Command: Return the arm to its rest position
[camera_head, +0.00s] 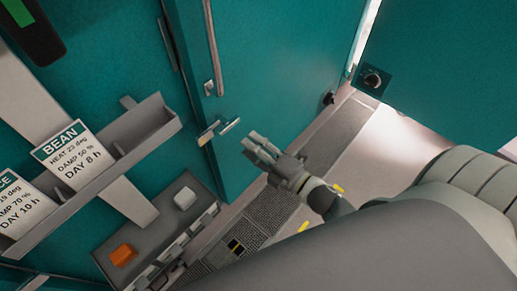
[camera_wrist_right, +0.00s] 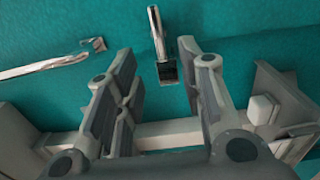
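My right arm (camera_head: 330,203) comes in from the lower right in the head view. My right gripper (camera_head: 254,146) is at the middle of that view, in front of the teal chamber door (camera_head: 275,60). Its two fingers are apart and nothing shows between them. In the wrist view my right gripper (camera_wrist_right: 160,62) also stands open. A metal latch piece (camera_wrist_right: 160,45) shows beyond the gap between the fingers, against the teal surface. My left gripper is not in view.
The door has a long metal handle (camera_head: 213,45) and a small latch (camera_head: 229,126) near my gripper. A card rack (camera_head: 140,130) with a BEAN card (camera_head: 73,153) is at left. A grey ledge (camera_head: 150,238) below bears an orange block (camera_head: 123,255) and a white block (camera_head: 185,198).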

